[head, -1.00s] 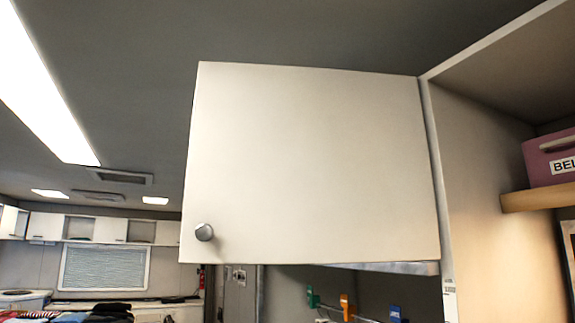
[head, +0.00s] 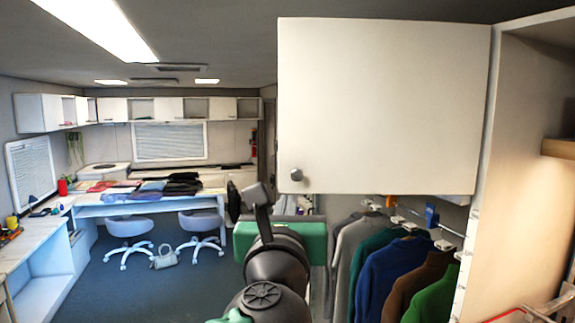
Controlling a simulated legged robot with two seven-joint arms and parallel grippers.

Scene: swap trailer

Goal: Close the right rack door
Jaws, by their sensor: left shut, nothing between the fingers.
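The white rack door (head: 385,105) stands open in the upper right of the head view. Its right edge meets the front edge of the rack's side wall (head: 515,170). A round grey knob (head: 296,174) sits at the door's lower left corner. My left gripper (head: 258,194) is dark and shut, with nothing held. It shows just left of the knob and a little lower in the picture, apart from the door. My left arm below it partly hides the clothes area. My right gripper is out of view.
Hanging shirts (head: 385,270) fill the space below the door, on a rail. A wooden shelf edge (head: 558,149) shows inside the rack at right.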

